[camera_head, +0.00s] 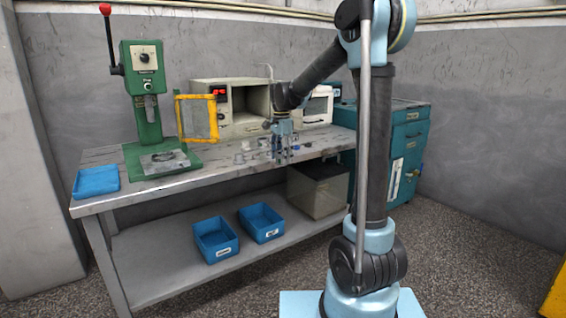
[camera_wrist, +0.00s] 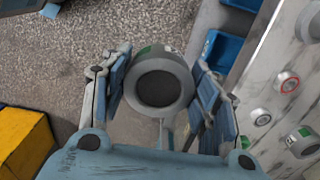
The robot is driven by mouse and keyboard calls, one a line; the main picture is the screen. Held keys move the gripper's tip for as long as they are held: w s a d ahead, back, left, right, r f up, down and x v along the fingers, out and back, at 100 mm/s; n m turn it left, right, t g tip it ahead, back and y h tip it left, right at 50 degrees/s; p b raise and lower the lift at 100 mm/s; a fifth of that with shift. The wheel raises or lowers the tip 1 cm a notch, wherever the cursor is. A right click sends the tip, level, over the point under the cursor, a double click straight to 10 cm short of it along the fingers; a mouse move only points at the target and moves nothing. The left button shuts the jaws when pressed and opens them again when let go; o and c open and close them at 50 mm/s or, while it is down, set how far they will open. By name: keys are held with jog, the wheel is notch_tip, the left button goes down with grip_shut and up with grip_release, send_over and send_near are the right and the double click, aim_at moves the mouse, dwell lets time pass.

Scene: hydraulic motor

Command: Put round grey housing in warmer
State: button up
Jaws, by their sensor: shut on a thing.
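The round grey housing (camera_wrist: 160,62) is a thick ring with a dark round opening and a green mark on its rim. In the wrist view it sits between the two pads of my gripper (camera_wrist: 161,82), which is shut on it. In the head view my gripper (camera_head: 283,150) is over the front edge of the bench; the housing is too small to make out there. The warmer (camera_head: 250,126), a beige box with a red display, stands at the back of the bench. Its yellow-framed door (camera_head: 197,118) is swung open to the left.
Several small grey parts lie on the bench (camera_head: 215,160) near my gripper. A green press (camera_head: 146,105) and a blue tray (camera_head: 97,180) are on the left. A white appliance (camera_head: 317,107) stands right of the warmer. Blue bins (camera_head: 216,240) sit on the lower shelf.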

jog(key=w+d+f+n, duration=0.1)
jog(key=d+f+n, duration=0.2)
jog(key=d+f, duration=0.3)
jog(key=w+d+f+n, duration=0.2)
jog(key=d+f+n, duration=0.2)
jog(key=f, duration=1)
jog(key=w+d+f+n, duration=0.2)
jog(key=d+f+n, duration=0.2)
jog(key=d+f, duration=0.5)
jog(key=shift+w+d+f, duration=0.25)
jog(key=shift+d+f, duration=0.1)
jog(key=shift+f, duration=0.05)
